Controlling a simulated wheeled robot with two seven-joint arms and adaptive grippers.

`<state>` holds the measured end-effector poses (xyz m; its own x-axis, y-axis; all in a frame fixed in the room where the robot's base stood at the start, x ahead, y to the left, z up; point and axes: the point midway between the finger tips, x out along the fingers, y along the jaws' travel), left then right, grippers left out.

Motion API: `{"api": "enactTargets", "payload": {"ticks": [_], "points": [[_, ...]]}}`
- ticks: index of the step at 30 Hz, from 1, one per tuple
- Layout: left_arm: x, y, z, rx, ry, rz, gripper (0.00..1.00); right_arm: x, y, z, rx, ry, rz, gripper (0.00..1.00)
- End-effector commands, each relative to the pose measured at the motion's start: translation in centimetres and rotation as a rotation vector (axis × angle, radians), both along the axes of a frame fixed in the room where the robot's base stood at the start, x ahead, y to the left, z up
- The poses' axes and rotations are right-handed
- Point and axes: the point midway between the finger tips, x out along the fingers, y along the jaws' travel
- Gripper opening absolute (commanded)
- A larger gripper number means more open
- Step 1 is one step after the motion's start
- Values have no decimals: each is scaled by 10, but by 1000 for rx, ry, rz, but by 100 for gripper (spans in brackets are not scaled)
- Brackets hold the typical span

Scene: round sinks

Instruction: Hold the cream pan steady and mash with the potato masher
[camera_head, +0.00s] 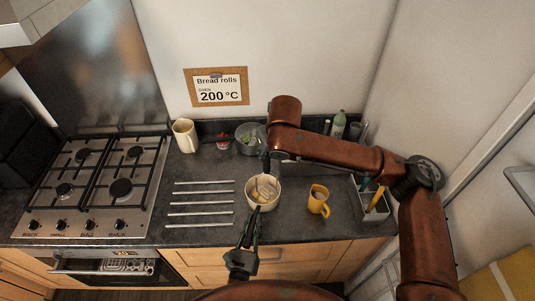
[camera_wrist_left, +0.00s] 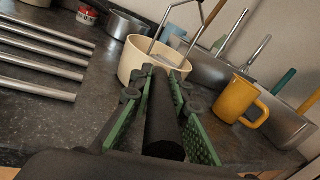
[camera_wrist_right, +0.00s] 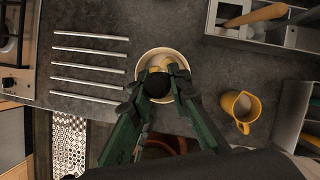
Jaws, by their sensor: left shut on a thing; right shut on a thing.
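The cream pan (camera_head: 266,208) stands on the dark worktop and holds pale yellow pieces (camera_wrist_right: 165,62). My left gripper (camera_head: 249,222) is shut on the pan's black handle (camera_wrist_left: 164,125), in front of the pan. My right gripper (camera_head: 266,160) is above the pan, shut on the upright potato masher (camera_head: 263,184). In the left wrist view the masher's wire legs (camera_wrist_left: 160,28) reach down into the pan (camera_wrist_left: 130,66). The right wrist view shows the round black end of its handle (camera_wrist_right: 158,86) between the fingers. The masher's foot is mostly hidden.
A yellow mug (camera_head: 318,200) stands right of the pan. Behind are a grey pot (camera_head: 247,146), a red-and-white tub (camera_head: 222,142) and a cream jug (camera_head: 185,136). A utensil holder (camera_head: 374,211) is at right.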

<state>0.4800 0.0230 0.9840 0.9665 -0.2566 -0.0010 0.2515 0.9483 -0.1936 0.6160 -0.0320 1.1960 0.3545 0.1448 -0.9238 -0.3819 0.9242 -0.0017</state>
Motion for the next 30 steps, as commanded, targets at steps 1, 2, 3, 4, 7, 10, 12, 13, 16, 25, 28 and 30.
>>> {"api": "enactTargets", "payload": {"ticks": [1, 2, 3, 4, 7, 10, 12, 13, 16, 25, 28, 30], "points": [[0, 0, -2, 1, 3, -1, 0, 1, 2, 0, 1, -1, 1, 0], [0, 0, -2, 1, 3, -1, 0, 1, 4, 0, 1, -1, 1, 0], [0, 0, -2, 1, 3, -1, 0, 2, 6, 0, 0, -1, 0, 0], [0, 0, -2, 1, 3, -1, 0, 2, 7, 0, 0, -1, 0, 0], [0, 0, -2, 1, 3, -1, 0, 4, 13, 0, 0, -1, 1, 0], [0, 0, -2, 1, 3, -1, 0, 5, 19, 0, 1, -2, 1, 0], [0, 0, -2, 1, 3, -1, 0, 6, 22, 1, 1, -2, 0, 0], [0, 0, -2, 1, 3, -1, 0, 7, 24, 1, 1, -2, 0, 0], [0, 0, -2, 1, 3, -1, 0, 8, 29, 1, 0, -2, 1, 0], [0, 0, -2, 1, 3, -1, 0, 8, 29, 0, 0, -1, 0, 0], [0, 0, -2, 1, 3, -1, 0, 8, 29, -1, 0, -1, 0, 0], [0, 0, -2, 1, 3, -1, 0, 8, 29, -3, 0, -1, 0, 0]]}}
